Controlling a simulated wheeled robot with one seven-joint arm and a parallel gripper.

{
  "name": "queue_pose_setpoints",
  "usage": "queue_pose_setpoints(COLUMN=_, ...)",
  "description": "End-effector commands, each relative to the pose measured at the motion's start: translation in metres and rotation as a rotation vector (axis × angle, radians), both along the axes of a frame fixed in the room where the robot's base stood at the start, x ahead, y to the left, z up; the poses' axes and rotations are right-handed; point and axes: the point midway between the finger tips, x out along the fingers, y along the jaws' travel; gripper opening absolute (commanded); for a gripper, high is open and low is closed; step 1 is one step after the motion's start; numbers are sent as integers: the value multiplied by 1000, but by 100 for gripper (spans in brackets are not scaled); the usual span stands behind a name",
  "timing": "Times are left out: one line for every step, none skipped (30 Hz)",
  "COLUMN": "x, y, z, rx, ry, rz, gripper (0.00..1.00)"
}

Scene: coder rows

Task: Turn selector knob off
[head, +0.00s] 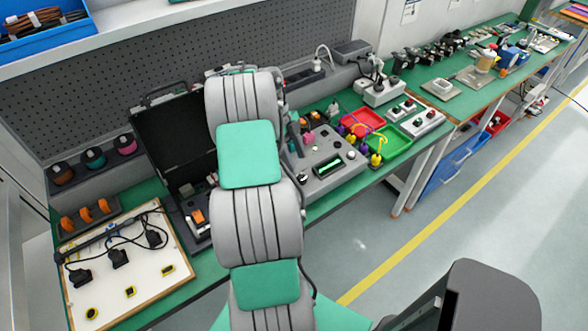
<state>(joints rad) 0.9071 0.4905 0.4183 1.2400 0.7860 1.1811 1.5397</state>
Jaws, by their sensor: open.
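A grey control panel (325,188) with a small display (329,167) and several small knobs or buttons stands on the green bench, just right of my arm. I cannot tell which of these is the selector knob or how it is turned. Two grey switch boxes, one farther back (401,112) and one nearer (424,124), stand farther right and carry small red and black controls. My arm rises through the middle of the head view and covers the left part of the panel. My gripper is hidden behind the arm.
An open black case (165,135) stands left of my arm. A white board (125,275) with black cables lies front left. A red bin (362,121) and a green bin (394,142) stand right of the panel. A pegboard (200,40) backs the bench.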

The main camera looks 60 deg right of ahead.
Motion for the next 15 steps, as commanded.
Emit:
queue_pose_setpoints(x=-4, y=2, z=-9, rx=4, ry=1, rz=2, gripper=51)
queue_pose_setpoints(x=-6, y=3, z=-14, rx=3, ry=1, rz=2, gripper=51)
queue_pose_setpoints(x=-9, y=3, z=-21, rx=4, ry=2, rz=5, gripper=51)
queue_pose_setpoints(x=-11, y=3, z=-26, rx=3, ry=2, rz=5, gripper=51)
queue_pose_setpoints(x=-13, y=4, z=-31, rx=5, ry=1, rz=6, gripper=51)
queue_pose_setpoints(x=-16, y=4, z=-38, rx=4, ry=0, rz=7, gripper=51)
queue_pose_setpoints(x=-18, y=4, z=-42, rx=4, ry=1, rz=6, gripper=51)
queue_pose_setpoints(x=-19, y=4, z=-46, rx=4, ry=0, rz=6, gripper=51)
queue_pose_setpoints(x=-20, y=4, z=-50, rx=2, ry=-1, rz=7, gripper=51)
queue_pose_setpoints(x=-21, y=4, z=-52, rx=1, ry=-1, rz=7, gripper=51)
queue_pose_setpoints(x=-22, y=4, z=-54, rx=2, ry=-2, rz=8, gripper=51)
queue_pose_setpoints(x=-22, y=4, z=-56, rx=2, ry=-2, rz=8, gripper=51)
queue_pose_setpoints(x=-22, y=4, z=-57, rx=1, ry=-3, rz=8, gripper=51)
queue_pose_setpoints(x=-23, y=4, z=-57, rx=1, ry=-3, rz=8, gripper=51)
queue_pose_setpoints(x=-23, y=4, z=-58, rx=1, ry=-3, rz=8, gripper=51)
